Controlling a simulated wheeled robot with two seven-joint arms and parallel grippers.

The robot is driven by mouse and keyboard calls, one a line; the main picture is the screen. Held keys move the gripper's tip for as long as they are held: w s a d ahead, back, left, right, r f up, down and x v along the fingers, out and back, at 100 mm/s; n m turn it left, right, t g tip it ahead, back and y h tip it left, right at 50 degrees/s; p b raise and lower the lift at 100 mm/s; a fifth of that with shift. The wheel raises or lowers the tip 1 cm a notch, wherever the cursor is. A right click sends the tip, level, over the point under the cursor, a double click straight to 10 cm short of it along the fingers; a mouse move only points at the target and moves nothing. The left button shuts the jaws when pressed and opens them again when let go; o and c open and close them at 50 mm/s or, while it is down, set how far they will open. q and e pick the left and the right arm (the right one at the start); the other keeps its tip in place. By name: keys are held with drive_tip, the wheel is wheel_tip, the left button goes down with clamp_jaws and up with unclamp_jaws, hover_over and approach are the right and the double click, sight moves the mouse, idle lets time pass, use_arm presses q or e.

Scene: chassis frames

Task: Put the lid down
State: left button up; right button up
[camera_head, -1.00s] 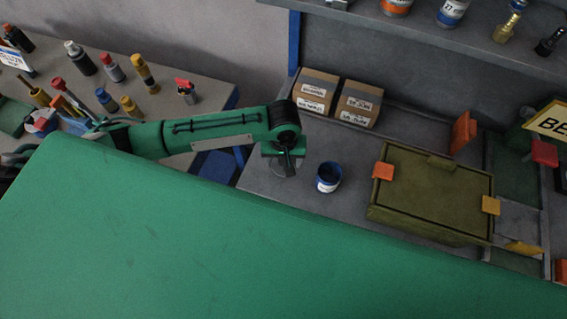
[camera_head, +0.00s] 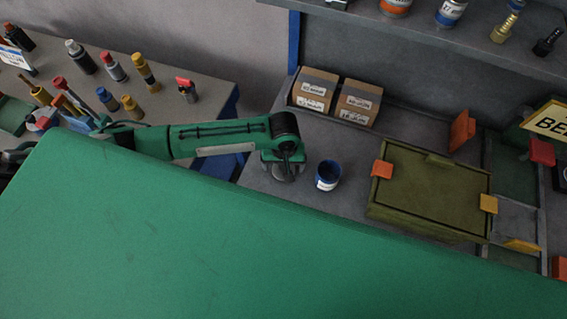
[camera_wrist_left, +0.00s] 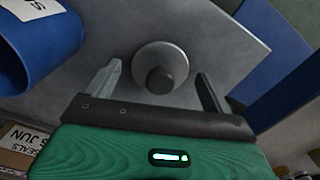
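The lid (camera_wrist_left: 139,56) is a round pale grey disc with a dark knob in the middle. It appears to lie flat on the grey bench top. In the head view it shows as a grey disc (camera_head: 284,174) below my left gripper (camera_head: 285,160). In the left wrist view my left gripper (camera_wrist_left: 160,72) has its two fingers spread, one on each side of the knob, with visible gaps and no contact. A blue open-topped pot (camera_head: 328,175) stands just right of the lid; its blue side also shows in the left wrist view (camera_wrist_left: 48,45). My right gripper is not in view.
Two cardboard boxes (camera_head: 336,97) stand behind the lid. An olive crate (camera_head: 430,190) with orange and yellow clips is right of the pot. Several bottles (camera_head: 113,67) stand on the left bench (camera_head: 210,85). A shelf (camera_head: 430,28) hangs above.

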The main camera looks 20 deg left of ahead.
use_arm(q)
wheel_tip(320, 180, up, 12)
drive_tip(key=b, duration=0.2)
drive_tip(key=shift+r, duration=0.15)
idle(0.7)
